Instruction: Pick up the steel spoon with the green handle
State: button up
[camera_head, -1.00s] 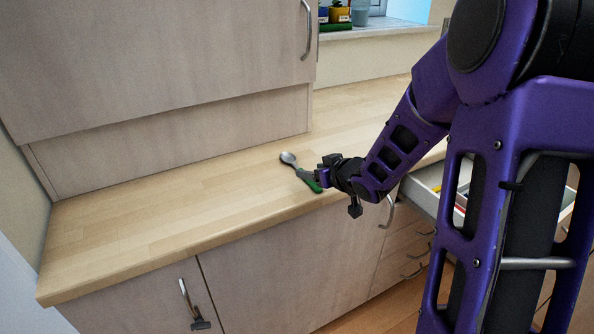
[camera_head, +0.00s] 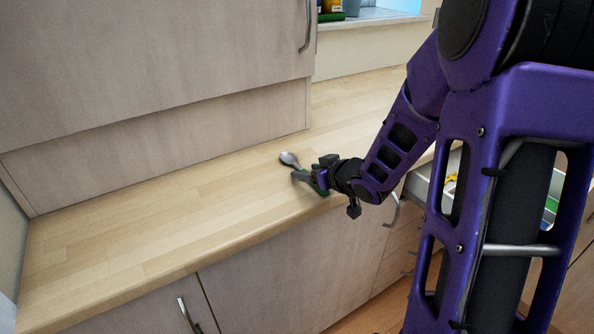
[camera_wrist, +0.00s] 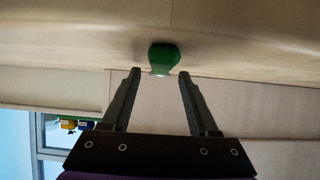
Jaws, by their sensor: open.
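The steel spoon (camera_head: 289,158) lies on the wooden worktop near its front edge, with its bowl pointing to the back left. Its green handle is largely hidden by my gripper in the head view. My gripper (camera_head: 306,173) is low over the worktop at the handle, its fingers reaching left. In the wrist view, the rounded green handle end (camera_wrist: 164,57) shows at the fingertips, in line with the gap between them. My gripper (camera_wrist: 160,73) is open there, with nothing held. I cannot tell whether a finger touches the handle.
The worktop (camera_head: 150,220) is clear to the left of the spoon. A cabinet (camera_head: 150,70) stands at its back. An open drawer (camera_head: 417,188) is below the worktop on the right. A window sill (camera_head: 370,22) with small items is at the back.

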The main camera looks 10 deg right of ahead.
jog(key=shift+w, duration=0.1)
grip_shut()
dwell(0.3)
